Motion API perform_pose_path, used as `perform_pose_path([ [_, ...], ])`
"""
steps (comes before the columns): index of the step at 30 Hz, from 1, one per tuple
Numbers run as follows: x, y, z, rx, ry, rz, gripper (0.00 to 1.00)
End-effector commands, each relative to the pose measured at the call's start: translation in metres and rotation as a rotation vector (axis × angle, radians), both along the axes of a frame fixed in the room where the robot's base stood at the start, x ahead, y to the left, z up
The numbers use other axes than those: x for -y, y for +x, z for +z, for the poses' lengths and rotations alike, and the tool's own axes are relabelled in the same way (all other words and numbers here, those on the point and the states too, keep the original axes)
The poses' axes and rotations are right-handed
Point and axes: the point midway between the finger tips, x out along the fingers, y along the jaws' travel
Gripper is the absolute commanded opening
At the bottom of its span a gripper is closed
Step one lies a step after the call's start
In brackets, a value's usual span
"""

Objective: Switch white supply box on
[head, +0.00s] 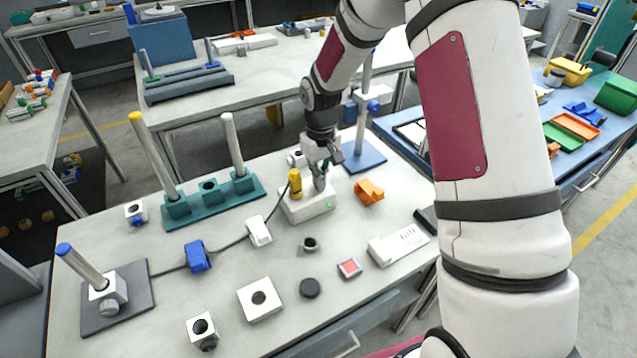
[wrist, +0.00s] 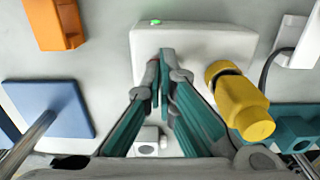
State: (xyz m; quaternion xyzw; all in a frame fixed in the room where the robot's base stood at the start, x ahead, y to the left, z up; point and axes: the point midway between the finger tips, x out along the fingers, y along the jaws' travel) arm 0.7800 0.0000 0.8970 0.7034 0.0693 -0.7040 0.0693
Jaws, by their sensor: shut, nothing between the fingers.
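The white supply box (head: 312,209) stands in the middle of the near table, with a bright green spot on its front right. A yellow plug (head: 295,184) stands upright in its top left. My gripper (head: 320,180) points down at the top of the box, right of the plug. In the wrist view, the shut, empty fingers (wrist: 165,75) overlap the edge of the white box (wrist: 215,45), with the yellow plug (wrist: 242,105) to their right. The fingertips hide any switch there. I cannot tell whether they touch the box.
An orange block (head: 369,191) lies right of the box. A blue base with a post (head: 362,157) stands behind it, and a teal rack with posts (head: 212,197) is at left. A cable runs to a small white unit (head: 259,232). Several small parts lie in front.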

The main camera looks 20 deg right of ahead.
Motion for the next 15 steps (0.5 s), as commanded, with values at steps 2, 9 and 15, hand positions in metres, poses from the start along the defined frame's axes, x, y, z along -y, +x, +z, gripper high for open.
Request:
perform_pose_path([
  [2, 0.0, 0.0, 0.004, 0.001, 0.0, 0.0, 0.0],
  [9, 0.0, 0.0, 0.022, 0.002, 0.0, 0.0, 0.0],
  [15, 0.0, 0.0, 0.037, 0.002, 0.0, -0.001, 0.0],
])
